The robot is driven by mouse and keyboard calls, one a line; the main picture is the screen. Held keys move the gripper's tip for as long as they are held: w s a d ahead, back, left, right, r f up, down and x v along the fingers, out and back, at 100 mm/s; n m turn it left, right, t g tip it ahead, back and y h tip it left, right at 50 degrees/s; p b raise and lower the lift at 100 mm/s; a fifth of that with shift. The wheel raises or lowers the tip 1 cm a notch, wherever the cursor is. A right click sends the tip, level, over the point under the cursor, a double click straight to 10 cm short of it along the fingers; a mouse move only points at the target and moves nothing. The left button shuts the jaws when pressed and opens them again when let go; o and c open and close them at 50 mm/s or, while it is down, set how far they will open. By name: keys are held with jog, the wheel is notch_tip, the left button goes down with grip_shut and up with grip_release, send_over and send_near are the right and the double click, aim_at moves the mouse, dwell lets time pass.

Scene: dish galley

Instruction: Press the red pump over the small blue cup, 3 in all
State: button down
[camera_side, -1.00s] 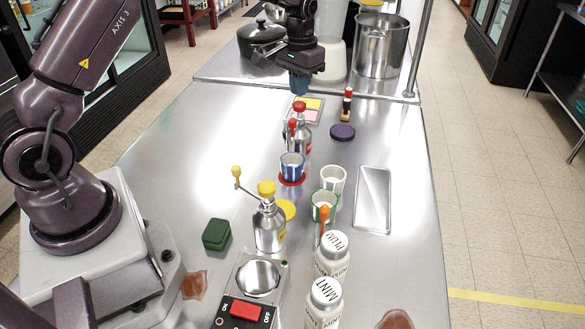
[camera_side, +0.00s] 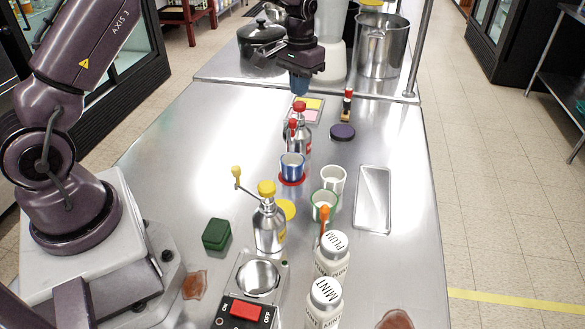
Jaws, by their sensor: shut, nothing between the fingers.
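The red pump (camera_side: 301,133) is a silver bottle with a red top and a red-tipped spout, standing upright in the middle of the table. The small blue cup (camera_side: 292,167) stands on a red disc (camera_side: 291,180) just in front of it, under the spout side. Whether anything is in the cup is too small to tell. My gripper (camera_side: 300,88) is shut and empty, pointing down above and behind the red pump, apart from its top. A second silver pump (camera_side: 268,222) with a yellow top and yellow-tipped spout stands nearer the camera.
A metal tray (camera_side: 373,200), a dark purple lid (camera_side: 342,131), a green box (camera_side: 216,235), white jars (camera_side: 332,254) and a switch box (camera_side: 245,311) stand around. Left-middle table is clear.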

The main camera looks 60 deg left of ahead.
aim_at(300, 103)
dwell(0.4)
jog(key=shift+f, duration=1.9)
jog(key=shift+r, duration=1.85)
jog(key=shift+f, duration=1.85)
jog(key=shift+r, duration=1.9)
